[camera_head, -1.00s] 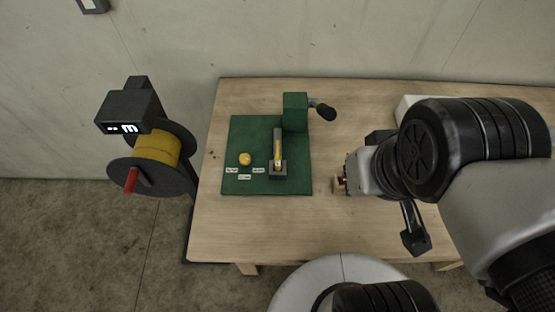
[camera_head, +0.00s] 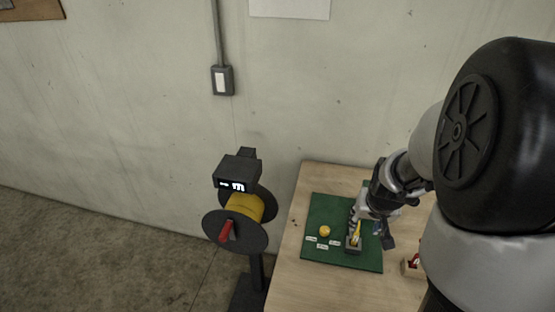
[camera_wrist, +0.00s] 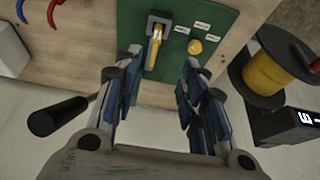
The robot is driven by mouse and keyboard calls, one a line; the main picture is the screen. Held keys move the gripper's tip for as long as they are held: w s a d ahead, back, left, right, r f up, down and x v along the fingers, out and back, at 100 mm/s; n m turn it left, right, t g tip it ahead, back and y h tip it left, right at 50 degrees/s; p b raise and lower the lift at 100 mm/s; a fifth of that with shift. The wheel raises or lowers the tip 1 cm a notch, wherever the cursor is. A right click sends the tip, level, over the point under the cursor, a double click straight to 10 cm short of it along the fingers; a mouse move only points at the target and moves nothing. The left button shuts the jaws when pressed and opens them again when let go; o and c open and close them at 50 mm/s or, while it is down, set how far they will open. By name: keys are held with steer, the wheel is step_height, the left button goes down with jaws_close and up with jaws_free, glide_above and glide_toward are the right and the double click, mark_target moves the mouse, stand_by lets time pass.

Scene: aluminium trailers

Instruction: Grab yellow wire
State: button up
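A thin yellow piece, seemingly the yellow wire (camera_head: 357,230), stands in a small dark holder (camera_head: 354,246) on the green board (camera_head: 340,258). Both also show in the wrist view, the yellow piece (camera_wrist: 155,47) and the holder (camera_wrist: 160,20). More yellow wire (camera_head: 246,207) is wound on a black spool (camera_head: 226,239) left of the table. My gripper (camera_head: 358,208) is over the board by the holder. In the wrist view my gripper (camera_wrist: 163,62) is open and empty, its fingers on either side of the yellow piece's near end. I cannot tell the gap in depth.
A round yellow knob (camera_head: 324,231) and small white labels (camera_head: 322,246) are on the board left of the holder. A black crank handle (camera_wrist: 58,116) shows beside my left finger. A red item (camera_head: 414,262) lies right of the board. A display box (camera_head: 238,172) tops the spool stand.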

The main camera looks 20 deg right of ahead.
mark_target(357, 234)
steer(key=b+x, duration=0.3)
steer(key=x, duration=0.8)
steer(key=shift+d+f, duration=0.25)
steer(key=shift+f, duration=0.1)
steer(key=b+x, duration=0.3)
steer(key=x, duration=0.3)
steer(key=shift+d+f, duration=0.15)
steer(key=shift+d, duration=0.05)
steer(key=shift+c, duration=0.3)
jaws_close()
